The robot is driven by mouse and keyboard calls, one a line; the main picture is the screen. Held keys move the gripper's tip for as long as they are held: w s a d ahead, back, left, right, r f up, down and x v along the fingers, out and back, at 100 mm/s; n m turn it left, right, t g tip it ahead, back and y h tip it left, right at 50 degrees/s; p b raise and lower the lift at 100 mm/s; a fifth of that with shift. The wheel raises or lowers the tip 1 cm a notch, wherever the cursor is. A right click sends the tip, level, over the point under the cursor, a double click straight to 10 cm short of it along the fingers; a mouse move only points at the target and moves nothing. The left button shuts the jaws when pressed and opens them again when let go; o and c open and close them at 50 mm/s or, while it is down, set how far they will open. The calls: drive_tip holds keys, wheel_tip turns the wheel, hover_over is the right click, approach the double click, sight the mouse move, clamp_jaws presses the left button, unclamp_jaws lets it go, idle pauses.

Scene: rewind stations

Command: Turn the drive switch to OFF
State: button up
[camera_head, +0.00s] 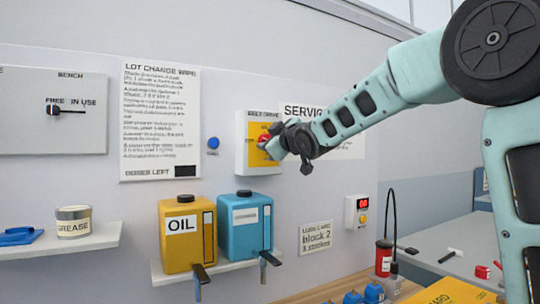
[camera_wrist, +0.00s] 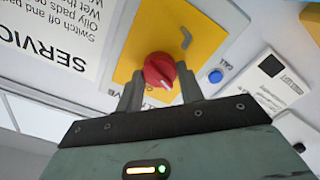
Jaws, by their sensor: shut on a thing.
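My gripper (camera_wrist: 161,90) is shut on the knob, one finger on each side. In the head view my gripper (camera_head: 273,146) reaches the box from the right and hides most of the knob. The fingers hide most of the plate's lettering, so I cannot read the switch position.
A blue call button (camera_head: 213,143) is left of the box. Below, a shelf (camera_head: 228,267) holds a yellow oil can (camera_head: 181,245) and a blue can (camera_head: 240,240). A service sign (camera_head: 300,110) hangs behind my arm. A bench switch panel (camera_head: 50,135) is far left.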

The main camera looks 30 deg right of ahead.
drive_tip(key=shift+f+n+b, duration=0.1)
drive_tip(key=shift+n+b, duration=1.5)
drive_tip(key=shift+n, duration=0.6)
drive_tip(key=o, duration=1)
drive_tip(key=s+p, duration=0.9)
drive_tip(key=s, duration=0.6)
drive_tip(key=shift+a+r, duration=0.15)
drive_tip(key=shift+r, duration=0.1)
